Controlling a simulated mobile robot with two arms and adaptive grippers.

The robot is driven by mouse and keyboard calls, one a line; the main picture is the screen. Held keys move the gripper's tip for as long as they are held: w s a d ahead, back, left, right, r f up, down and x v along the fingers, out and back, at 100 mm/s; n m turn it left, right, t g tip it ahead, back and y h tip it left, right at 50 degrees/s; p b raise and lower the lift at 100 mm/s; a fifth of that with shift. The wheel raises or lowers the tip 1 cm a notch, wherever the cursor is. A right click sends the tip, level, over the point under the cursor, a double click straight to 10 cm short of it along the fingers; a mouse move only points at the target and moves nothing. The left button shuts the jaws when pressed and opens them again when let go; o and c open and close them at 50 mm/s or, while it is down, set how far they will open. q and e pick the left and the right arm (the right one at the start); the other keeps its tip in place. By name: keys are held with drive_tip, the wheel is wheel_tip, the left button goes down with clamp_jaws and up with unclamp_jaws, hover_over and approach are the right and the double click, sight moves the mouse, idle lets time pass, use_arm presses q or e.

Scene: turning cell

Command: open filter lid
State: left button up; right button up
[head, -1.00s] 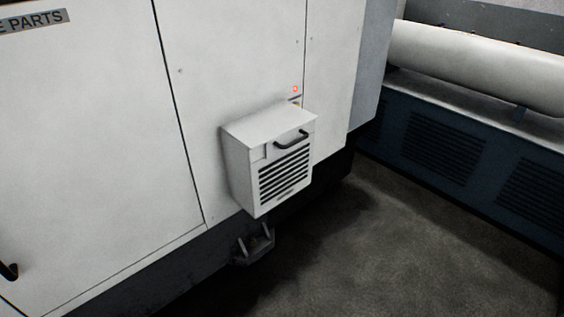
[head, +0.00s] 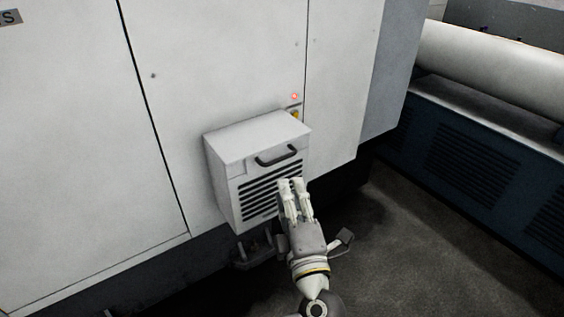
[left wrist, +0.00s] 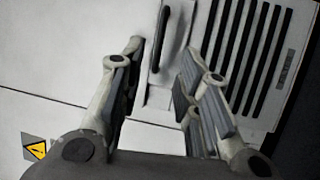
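The filter box (head: 228,195) is a white housing with dark louvres, mounted low on the white machine front. Its lid (head: 255,137) lies shut on top. The lid's black bar handle (head: 278,156) is on the upper front face. My left gripper (head: 291,183) is in front of the louvres, just below the handle, its fingers pointing up toward it. In the left wrist view the black handle (left wrist: 160,38) shows beyond the fingertips, roughly in line with the gap of the gripper (left wrist: 163,54). The fingers are apart with nothing between them. My right gripper is not in view.
A small red light (head: 294,97) glows on the panel above the box. A yellow warning label (left wrist: 37,149) shows in the left wrist view. A blue unit (head: 470,150) with a pale cylinder (head: 490,70) stands at the right. The dark floor (head: 420,240) between is clear.

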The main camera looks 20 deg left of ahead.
sight(262, 146)
use_arm(q)
drive_tip(key=p+x, duration=0.1)
drive_tip(key=x, duration=0.8)
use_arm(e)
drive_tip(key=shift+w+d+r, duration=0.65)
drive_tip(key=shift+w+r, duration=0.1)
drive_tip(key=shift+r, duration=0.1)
use_arm(q)
drive_tip(key=shift+c, duration=0.5)
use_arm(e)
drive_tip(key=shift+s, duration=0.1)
use_arm(q)
clamp_jaws()
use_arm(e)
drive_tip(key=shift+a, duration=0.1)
